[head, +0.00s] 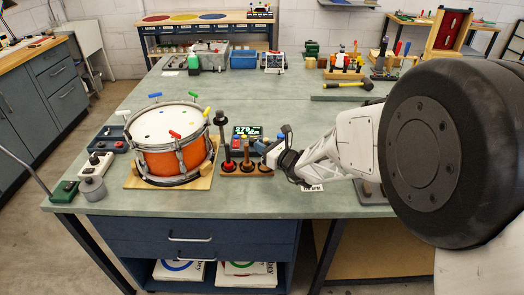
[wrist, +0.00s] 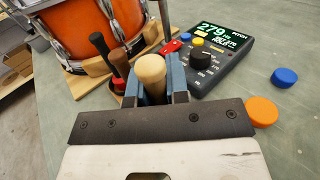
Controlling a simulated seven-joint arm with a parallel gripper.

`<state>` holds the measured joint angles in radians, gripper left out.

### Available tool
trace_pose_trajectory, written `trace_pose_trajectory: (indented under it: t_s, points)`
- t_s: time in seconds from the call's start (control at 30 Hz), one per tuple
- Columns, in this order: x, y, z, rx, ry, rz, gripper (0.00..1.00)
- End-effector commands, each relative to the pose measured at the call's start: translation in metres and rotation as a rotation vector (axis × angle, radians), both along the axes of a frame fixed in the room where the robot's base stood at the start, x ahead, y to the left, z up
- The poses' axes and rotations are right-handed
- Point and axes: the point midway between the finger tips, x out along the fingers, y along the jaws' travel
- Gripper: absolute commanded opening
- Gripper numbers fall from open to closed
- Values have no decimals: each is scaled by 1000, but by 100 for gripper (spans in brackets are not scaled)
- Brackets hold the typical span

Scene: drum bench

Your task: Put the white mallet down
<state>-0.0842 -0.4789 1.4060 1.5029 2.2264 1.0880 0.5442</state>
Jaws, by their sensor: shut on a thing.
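In the head view my gripper (head: 264,148) is just above and right of the wooden mallet rack (head: 250,169). The rack holds other upright mallets, one with a black end (wrist: 98,42). I cannot tell whether the held mallet touches the rack.
An orange snare drum (head: 168,140) stands left of the rack. A tuner with a lit display (wrist: 215,45) lies close behind the gripper. Blue (wrist: 284,76) and orange (wrist: 262,110) discs lie to the right in the wrist view. The bench middle (head: 260,95) is clear.

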Motion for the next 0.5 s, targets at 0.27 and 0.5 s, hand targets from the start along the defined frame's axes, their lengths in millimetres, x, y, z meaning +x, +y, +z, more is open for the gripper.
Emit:
trace_pose_trajectory:
  t_s: [0.27, 0.5]
  points:
    - [0, 0, -20, -1, -1, 0, 0]
    - [0, 0, -20, 0, 0, 0, 0]
